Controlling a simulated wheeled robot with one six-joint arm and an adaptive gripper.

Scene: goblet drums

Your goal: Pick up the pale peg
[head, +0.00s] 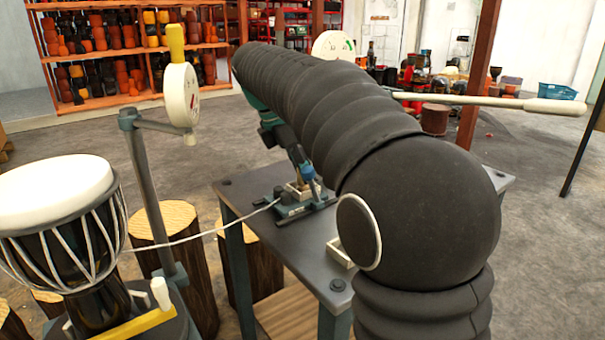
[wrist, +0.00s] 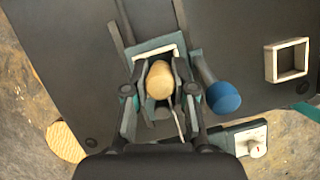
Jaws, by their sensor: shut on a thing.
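The pale peg (wrist: 159,78) shows end-on in the wrist view, a rounded light-wood piece between my two fingers. My gripper (wrist: 161,90) is shut on it, with one dark finger on each side. Below the peg is a teal fixture (wrist: 146,51) with a pale square rim around the peg. I cannot tell whether the peg is still inside the fixture or lifted clear. In the head view the fixture (head: 290,208) sits on the grey table (head: 262,228), and my arm hides much of the gripper.
A blue knob (wrist: 223,98) is close right of the gripper. An empty pale square frame (wrist: 288,62) lies on the table further right. A white-topped goblet drum (head: 55,193) and a dial gauge on a post (head: 148,180) stand left. A thin cord (head: 200,236) runs to the fixture.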

